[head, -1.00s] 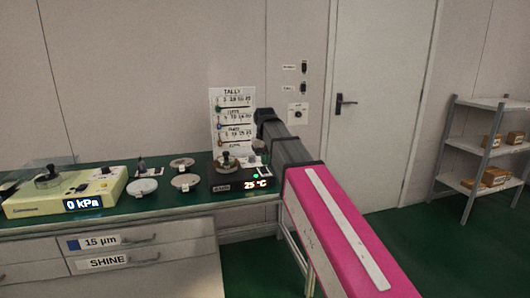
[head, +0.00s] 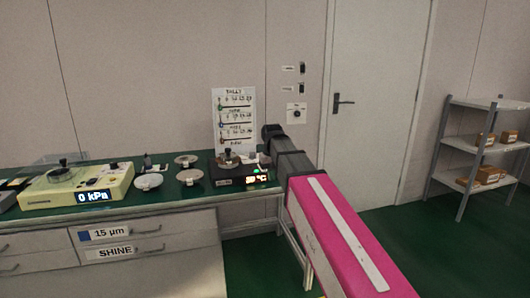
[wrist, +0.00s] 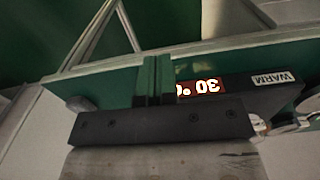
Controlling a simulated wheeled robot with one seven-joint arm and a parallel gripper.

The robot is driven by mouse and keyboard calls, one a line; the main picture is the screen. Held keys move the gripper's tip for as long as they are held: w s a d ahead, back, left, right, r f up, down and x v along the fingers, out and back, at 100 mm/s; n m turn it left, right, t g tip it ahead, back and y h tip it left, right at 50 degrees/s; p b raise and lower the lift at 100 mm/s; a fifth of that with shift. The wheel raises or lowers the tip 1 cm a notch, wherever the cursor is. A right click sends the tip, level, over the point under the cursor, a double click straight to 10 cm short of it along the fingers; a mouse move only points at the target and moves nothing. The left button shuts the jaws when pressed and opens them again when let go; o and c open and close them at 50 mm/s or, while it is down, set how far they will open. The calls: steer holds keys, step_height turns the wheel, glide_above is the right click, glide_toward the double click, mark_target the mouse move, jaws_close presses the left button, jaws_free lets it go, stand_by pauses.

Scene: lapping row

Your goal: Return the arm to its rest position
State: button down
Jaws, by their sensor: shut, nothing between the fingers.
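My arm reaches up from the lower right of the head view, with a pink link and dark grey sections ending near the bench's right end. My gripper (wrist: 154,78) shows in the wrist view with its fingers together and nothing between them. The black warmer box (wrist: 262,95), labelled WARM and reading 30 °C, appears upside down beside the fingers; any gap between them is unclear. In the head view the warmer (head: 240,178) sits at the bench's right end beside my arm. My gripper is not clearly visible there.
The green-topped bench (head: 170,202) holds a yellow-green unit (head: 75,187) reading 0 kPa and several round discs (head: 149,181). A tally board (head: 233,115) stands behind the warmer. A door (head: 375,70) and shelf rack (head: 480,145) are at right, with open green floor (head: 410,230).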

steer(key=s+d+f+m, duration=0.1)
steer(key=s+d+f, duration=0.4)
steer(key=f, duration=0.4)
steer(key=s+d+f+m, duration=0.1)
steer(key=s+d+f, duration=0.5)
steer(key=f, duration=0.4)
steer(key=s+d+f, duration=0.5)
steer(key=s+f, duration=0.1)
steer(key=f, duration=0.3)
steer(key=shift+s+d+f+m, duration=0.15)
steer(key=shift+s+f+m, duration=0.15)
steer(key=shift+m, duration=0.1)
